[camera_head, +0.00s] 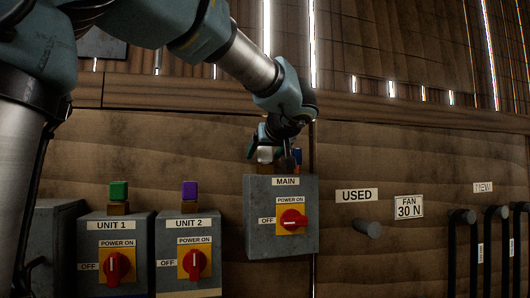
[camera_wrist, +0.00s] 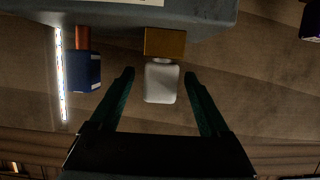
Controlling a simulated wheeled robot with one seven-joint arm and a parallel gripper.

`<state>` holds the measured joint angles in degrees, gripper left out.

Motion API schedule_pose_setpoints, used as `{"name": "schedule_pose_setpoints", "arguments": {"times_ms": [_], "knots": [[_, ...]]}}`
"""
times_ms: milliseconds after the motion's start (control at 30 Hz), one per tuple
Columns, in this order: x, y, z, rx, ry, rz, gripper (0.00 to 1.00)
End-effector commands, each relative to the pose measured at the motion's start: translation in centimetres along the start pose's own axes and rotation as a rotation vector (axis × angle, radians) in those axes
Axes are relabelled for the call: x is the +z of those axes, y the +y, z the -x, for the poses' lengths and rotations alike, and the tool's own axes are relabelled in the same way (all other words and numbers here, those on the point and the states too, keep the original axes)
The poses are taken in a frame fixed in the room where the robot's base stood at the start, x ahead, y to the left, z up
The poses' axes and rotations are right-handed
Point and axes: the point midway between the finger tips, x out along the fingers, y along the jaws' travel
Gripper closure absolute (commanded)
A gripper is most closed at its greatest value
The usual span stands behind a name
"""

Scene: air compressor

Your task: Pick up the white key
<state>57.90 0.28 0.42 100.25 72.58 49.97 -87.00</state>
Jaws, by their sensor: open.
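The white key (camera_wrist: 161,84) is a pale block on a brass-coloured base (camera_wrist: 165,43) at the grey MAIN box. In the wrist view it sits between the two green fingers of my gripper (camera_wrist: 159,76), with a gap on each side. My gripper is open and its fingertips reach along the sides of the key. In the head view my gripper (camera_head: 270,153) is over the top of the MAIN box (camera_head: 257,222), and the white key (camera_head: 265,154) shows partly behind it.
A blue key (camera_wrist: 82,71) stands beside the white one on the MAIN box, close outside one finger. The UNIT 1 box carries a green key (camera_head: 119,191) and the UNIT 2 box a purple key (camera_head: 190,190). A peg (camera_head: 367,228) under the USED sign is bare.

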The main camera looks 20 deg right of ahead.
Motion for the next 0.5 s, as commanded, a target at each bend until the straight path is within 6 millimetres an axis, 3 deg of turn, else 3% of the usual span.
{"name": "schedule_pose_setpoints", "arguments": {"times_ms": [133,500], "knots": [[0.04,-0.02,0.0,0.0,0.0,0.0,0.21],[0.02,-0.03,0.02,-0.001,0.0,0.0,0.63]]}}
